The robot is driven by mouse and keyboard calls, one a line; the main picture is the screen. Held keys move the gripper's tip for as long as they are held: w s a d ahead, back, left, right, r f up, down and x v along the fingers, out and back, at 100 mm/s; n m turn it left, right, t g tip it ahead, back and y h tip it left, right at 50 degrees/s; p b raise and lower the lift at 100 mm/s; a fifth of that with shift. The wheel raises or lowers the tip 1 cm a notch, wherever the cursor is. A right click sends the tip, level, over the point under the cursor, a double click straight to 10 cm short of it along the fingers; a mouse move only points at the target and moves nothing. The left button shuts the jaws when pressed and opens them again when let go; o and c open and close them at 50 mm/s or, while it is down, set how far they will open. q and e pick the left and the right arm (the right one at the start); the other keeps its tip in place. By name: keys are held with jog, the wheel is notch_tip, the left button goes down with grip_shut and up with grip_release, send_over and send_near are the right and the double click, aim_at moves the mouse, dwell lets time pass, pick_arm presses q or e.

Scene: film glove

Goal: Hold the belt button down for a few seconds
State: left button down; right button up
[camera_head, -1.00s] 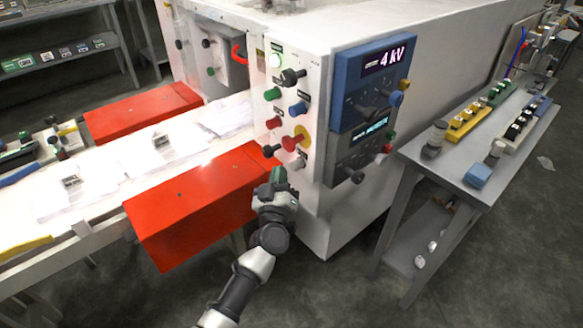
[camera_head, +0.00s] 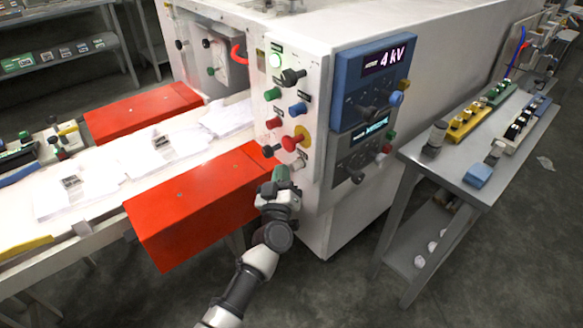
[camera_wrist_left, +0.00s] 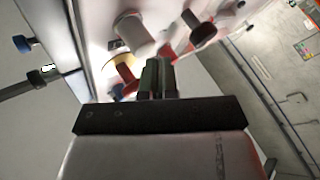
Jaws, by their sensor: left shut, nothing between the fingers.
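The white control panel (camera_head: 312,70) carries several buttons and knobs with small labels that I cannot read, so I cannot tell which is the belt button. My left gripper (camera_head: 281,174) is shut and empty at the panel's lower part, below the mushroom button. In the left wrist view its green fingertips (camera_wrist_left: 157,72) point at the panel beside a red button; contact is unclear.
A black knob (camera_head: 267,150) sits just above left of the gripper. Red covers (camera_head: 200,205) flank the white belt (camera_head: 105,165), which carries folded white garments. A blue unit (camera_head: 372,85) reads 4 kV. A grey table (camera_head: 425,150) with switch blocks stands at the right.

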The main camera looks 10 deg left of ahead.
pick_arm(q)
jog(key=shift+w+d, duration=0.25)
jog(key=shift+w, duration=0.1)
dwell(3.1)
jog(key=shift+s, duration=0.1)
dwell(0.5)
jog(key=shift+s+a+p, duration=0.4)
jog(key=shift+s+a, duration=0.1)
jog(key=shift+s, duration=0.1)
jog(key=shift+a, duration=0.1)
jog(key=s+a+p, duration=0.1)
jog(key=s, duration=0.1)
jog(key=s+a+p, duration=0.1)
jog(key=s+a, duration=0.1)
dwell(0.3)
